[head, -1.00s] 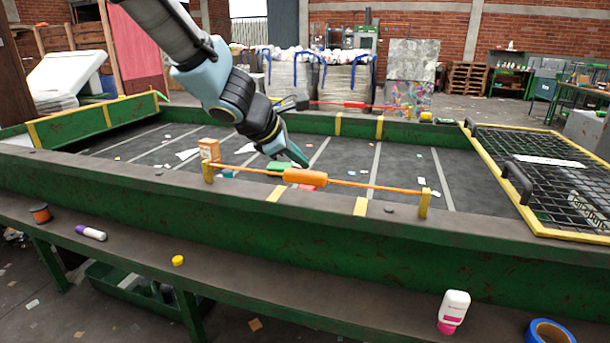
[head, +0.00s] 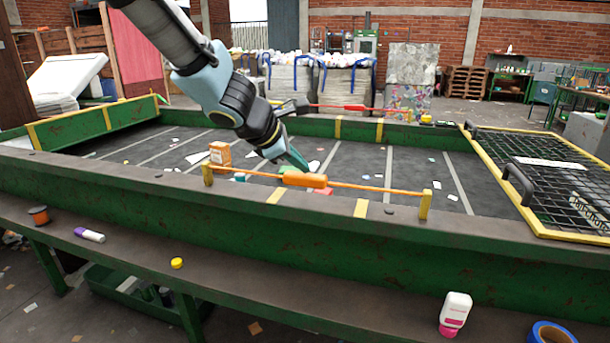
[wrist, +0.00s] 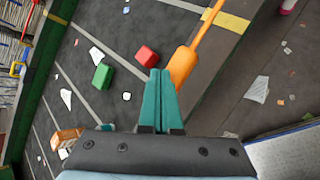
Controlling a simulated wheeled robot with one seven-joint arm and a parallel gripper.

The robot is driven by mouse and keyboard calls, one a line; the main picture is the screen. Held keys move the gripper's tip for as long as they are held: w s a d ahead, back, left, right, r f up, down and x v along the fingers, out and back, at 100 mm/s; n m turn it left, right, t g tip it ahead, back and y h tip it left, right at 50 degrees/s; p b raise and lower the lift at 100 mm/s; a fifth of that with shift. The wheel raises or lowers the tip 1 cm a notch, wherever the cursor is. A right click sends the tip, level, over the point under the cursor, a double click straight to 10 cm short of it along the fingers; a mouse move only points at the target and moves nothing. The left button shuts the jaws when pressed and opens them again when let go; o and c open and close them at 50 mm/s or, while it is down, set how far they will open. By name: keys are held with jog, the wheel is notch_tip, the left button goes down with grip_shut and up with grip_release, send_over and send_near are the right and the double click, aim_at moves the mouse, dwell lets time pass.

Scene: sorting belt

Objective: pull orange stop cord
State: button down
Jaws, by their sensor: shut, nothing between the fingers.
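The orange stop cord (head: 375,188) runs along the belt's near side between two yellow posts, with a thick orange handle (head: 305,180) near its middle. My gripper (head: 300,162) reaches down from the upper left, its teal fingers just behind and above the handle. In the wrist view the fingers (wrist: 160,76) are pressed together with nothing between them. The orange handle (wrist: 183,64) is right beside the fingertips, on their right. I cannot tell whether they touch it. Part of the handle is hidden behind the fingers in the wrist view.
On the dark belt (head: 355,160) lie a red block (wrist: 146,57), a green block (wrist: 102,76), an orange box (head: 220,153) and scraps. A red cord (head: 350,107) spans the far side. A black mesh guard (head: 560,175) is at right.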

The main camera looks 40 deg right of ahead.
aim_at(300, 176)
jog(key=shift+f+b, duration=1.4)
dwell(1.0)
jog(key=shift+r, duration=0.15)
jog(key=shift+r+p, duration=1.9)
jog(key=shift+r, duration=0.05)
notch_tip(300, 176, up, 5)
jog(key=p, duration=0.5)
jog(key=shift+r, duration=0.1)
